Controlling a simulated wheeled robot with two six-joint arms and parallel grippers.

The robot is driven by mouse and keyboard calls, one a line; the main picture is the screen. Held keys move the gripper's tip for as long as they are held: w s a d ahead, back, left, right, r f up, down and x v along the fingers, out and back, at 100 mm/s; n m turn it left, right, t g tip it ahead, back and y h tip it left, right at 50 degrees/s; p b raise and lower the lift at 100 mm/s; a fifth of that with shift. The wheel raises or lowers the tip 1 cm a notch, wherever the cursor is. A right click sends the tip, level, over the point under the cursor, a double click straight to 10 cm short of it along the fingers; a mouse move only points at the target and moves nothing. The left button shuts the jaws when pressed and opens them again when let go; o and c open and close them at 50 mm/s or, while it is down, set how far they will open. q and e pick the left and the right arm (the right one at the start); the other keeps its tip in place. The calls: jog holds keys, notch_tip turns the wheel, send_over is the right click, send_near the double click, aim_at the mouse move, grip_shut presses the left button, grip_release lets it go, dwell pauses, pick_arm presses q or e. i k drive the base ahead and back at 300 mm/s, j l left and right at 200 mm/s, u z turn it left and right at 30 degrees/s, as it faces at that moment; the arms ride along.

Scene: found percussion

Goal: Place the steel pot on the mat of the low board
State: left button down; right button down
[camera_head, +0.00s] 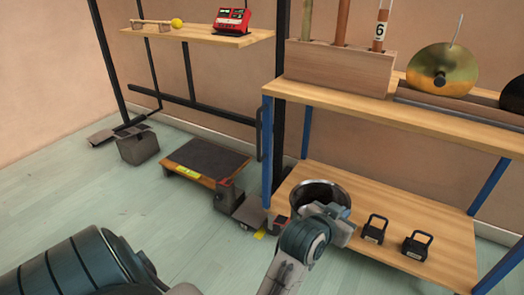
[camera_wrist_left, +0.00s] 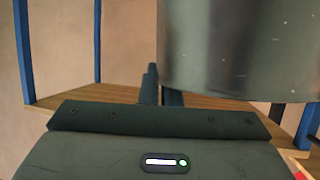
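The steel pot (camera_head: 318,193), an open grey cylinder, is over the front left part of the lower shelf. My left gripper (camera_head: 338,218) is at its near rim. In the left wrist view the pot (camera_wrist_left: 235,45) fills the upper right. The gripper's dark fingers (camera_wrist_left: 160,88) are close together at its edge, one partly behind its wall; they look shut on it. Whether its base touches the shelf is unclear. The low board (camera_head: 188,172) stands on the floor left of the shelf, with a bare dark mat (camera_head: 207,158) on top. My right gripper is out of view.
The lower shelf (camera_head: 440,270) also carries two black handled weights (camera_head: 375,230) (camera_head: 417,247). A blue post (camera_head: 267,150) stands between pot and board. A dark grey device (camera_head: 229,195) is by the board's near right corner. Floor left of it is clear.

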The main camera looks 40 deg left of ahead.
aim_at(204, 156)
jog(key=i+j+u, duration=0.1)
jog(key=j+u, duration=0.35)
jog(key=i+j+u, duration=0.15)
jog(key=u, duration=0.3)
jog(key=i+j+u, duration=0.2)
jog(key=j+u, duration=0.25)
jog(key=i+j+u, duration=0.4)
jog(key=i+j+z, duration=0.15)
jog(key=z, duration=0.25)
jog(key=i+j+z, duration=0.1)
jog(key=z, duration=0.35)
jog(key=i+j+z, duration=0.1)
jog(key=j+z, duration=0.3)
